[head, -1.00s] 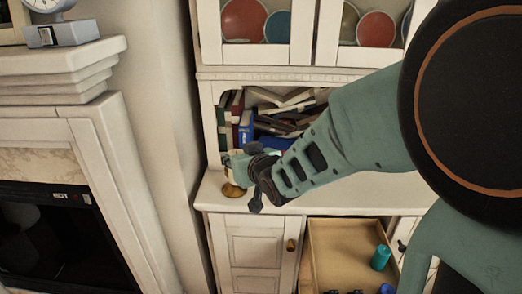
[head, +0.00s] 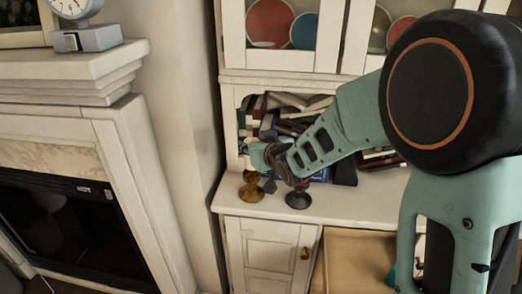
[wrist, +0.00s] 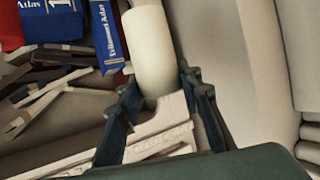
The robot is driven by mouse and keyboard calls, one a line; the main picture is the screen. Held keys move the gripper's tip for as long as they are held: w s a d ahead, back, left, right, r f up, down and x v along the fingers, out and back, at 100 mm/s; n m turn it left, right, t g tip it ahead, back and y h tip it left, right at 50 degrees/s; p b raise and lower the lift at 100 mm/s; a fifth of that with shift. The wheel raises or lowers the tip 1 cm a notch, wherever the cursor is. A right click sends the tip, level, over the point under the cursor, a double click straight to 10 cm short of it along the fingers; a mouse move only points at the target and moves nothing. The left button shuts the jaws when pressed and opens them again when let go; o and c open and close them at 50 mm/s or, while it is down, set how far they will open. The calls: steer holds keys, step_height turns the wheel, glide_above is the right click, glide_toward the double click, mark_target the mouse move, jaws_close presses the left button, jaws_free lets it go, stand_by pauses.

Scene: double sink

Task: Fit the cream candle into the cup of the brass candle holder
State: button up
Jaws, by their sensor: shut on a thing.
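The cream candle (wrist: 152,50) is between the two fingers of my gripper (wrist: 160,86) in the wrist view, and the gripper is shut on it. In the head view, my gripper (head: 270,180) is just right of the brass candle holder (head: 251,188). The holder stands upright at the left end of the white cabinet's counter. I cannot make out the candle in the head view, and the holder does not show in the wrist view.
A dark holder-like object (head: 298,199) stands on the counter right of the brass one. Books (head: 285,112) lie jumbled in the shelf niche behind. An open drawer (head: 352,265) is below. A white fireplace (head: 75,140) is at left.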

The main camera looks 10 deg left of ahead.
steer(key=shift+w+a+f, duration=0.3)
steer(key=shift+w+f, duration=0.65)
steer(key=shift+f, duration=0.6)
steer(key=shift+w+a+f, duration=0.3)
steer(key=shift+w+f, duration=0.7)
steer(key=shift+f, duration=0.6)
steer(key=shift+w+a+f, duration=0.3)
steer(key=shift+w+f, duration=0.65)
steer(key=shift+f, duration=0.6)
steer(key=shift+f, duration=0.2)
steer(key=o, duration=1.2)
steer(key=shift+o, duration=0.2)
